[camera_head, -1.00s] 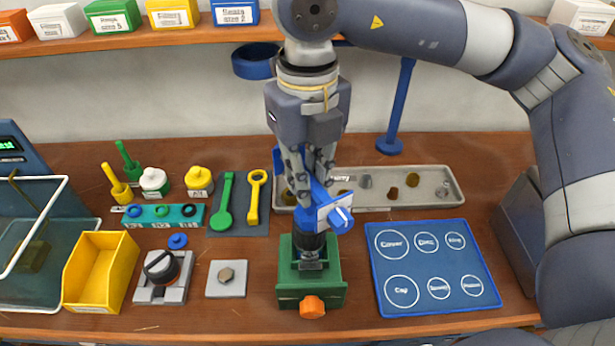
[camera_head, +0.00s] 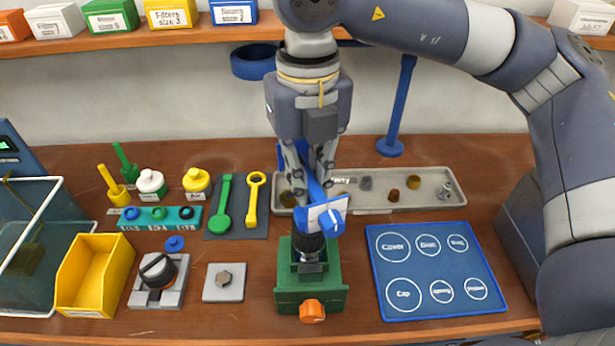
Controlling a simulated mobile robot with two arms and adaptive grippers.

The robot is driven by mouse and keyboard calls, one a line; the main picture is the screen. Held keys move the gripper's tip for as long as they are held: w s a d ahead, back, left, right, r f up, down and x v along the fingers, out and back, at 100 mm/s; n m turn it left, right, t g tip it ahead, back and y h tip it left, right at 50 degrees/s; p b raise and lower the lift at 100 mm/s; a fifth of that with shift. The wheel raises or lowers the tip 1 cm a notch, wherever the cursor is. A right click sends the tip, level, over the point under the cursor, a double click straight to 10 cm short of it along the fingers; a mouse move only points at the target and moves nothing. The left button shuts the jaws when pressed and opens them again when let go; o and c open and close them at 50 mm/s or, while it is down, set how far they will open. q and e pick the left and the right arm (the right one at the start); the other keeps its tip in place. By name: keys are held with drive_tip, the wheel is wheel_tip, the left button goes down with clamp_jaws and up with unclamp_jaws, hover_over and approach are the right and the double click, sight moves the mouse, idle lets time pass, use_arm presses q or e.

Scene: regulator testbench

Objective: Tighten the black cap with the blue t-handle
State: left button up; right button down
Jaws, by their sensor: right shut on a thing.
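My right gripper (camera_head: 311,190) points down from above and is shut on the blue t-handle (camera_head: 318,228). The blue t-handle has a white label on its front and sits directly over the black cap. The black cap (camera_head: 309,245) stands upright in the green vise (camera_head: 311,285), which has an orange knob (camera_head: 312,310). The handle's lower part appears to touch the cap, but the exact seating is hidden. My left gripper is not in view.
A blue mat (camera_head: 437,308) with labelled circles lies to the right. A grey parts tray (camera_head: 435,200) is behind. A yellow bin (camera_head: 95,272), a black-knobbed fixture (camera_head: 158,275) and a grey plate with a nut (camera_head: 224,282) stand to the left.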

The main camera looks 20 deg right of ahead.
drive_tip(key=shift+m, duration=0.5)
drive_tip(key=shift+m+b, duration=0.6)
drive_tip(key=shift+b, duration=0.15)
drive_tip(key=shift+d+m+b, duration=0.1)
drive_tip(key=shift+m+b, duration=0.45)
drive_tip(key=shift+m, duration=0.25)
drive_tip(key=shift+m+b, duration=0.35)
drive_tip(key=shift+m, duration=0.25)
drive_tip(key=shift+m, duration=0.3)
